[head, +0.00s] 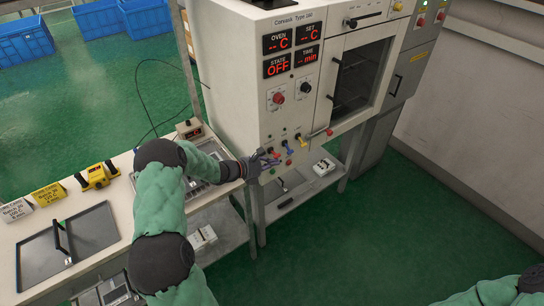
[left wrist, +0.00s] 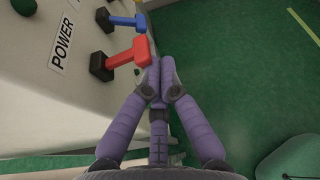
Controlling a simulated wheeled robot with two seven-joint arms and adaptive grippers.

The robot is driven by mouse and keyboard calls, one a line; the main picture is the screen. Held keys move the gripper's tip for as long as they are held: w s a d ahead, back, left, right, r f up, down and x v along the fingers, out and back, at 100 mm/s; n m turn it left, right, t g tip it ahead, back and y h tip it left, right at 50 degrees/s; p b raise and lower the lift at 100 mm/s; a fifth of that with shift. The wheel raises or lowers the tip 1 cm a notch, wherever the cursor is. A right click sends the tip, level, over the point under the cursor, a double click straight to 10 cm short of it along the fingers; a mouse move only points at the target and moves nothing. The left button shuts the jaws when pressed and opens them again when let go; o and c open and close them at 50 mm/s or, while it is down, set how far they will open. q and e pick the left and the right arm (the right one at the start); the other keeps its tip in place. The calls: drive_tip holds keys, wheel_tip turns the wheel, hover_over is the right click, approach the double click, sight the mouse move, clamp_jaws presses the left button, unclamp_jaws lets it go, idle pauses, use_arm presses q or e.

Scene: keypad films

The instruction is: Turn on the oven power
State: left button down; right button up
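The white oven (head: 232,70) stands at the centre of the head view. Its STATE display (head: 277,66) reads OFF, and the other displays show dashes. In the left wrist view a red handle (left wrist: 128,55) sticks out of the panel beside the POWER label (left wrist: 62,42). A blue handle (left wrist: 126,22) is above it in that picture. My left gripper (head: 268,162) is at the lower front of the oven. Its purple fingers (left wrist: 158,76) are drawn together with nothing visible between them, close beside the red handle's end; contact is unclear. My right gripper is out of view.
Blue crates (head: 25,40) stand behind on the green floor. A yellow handle (head: 302,142) sits farther right on the oven panel.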

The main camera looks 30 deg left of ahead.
use_arm(q)
drive_tip(key=shift+r+n+h+p, duration=0.5)
drive_tip(key=shift+n+p, duration=0.3)
drive_tip(key=shift+p, duration=0.05)
drive_tip(key=shift+r+p, duration=0.6)
drive_tip(key=shift+r, duration=0.25)
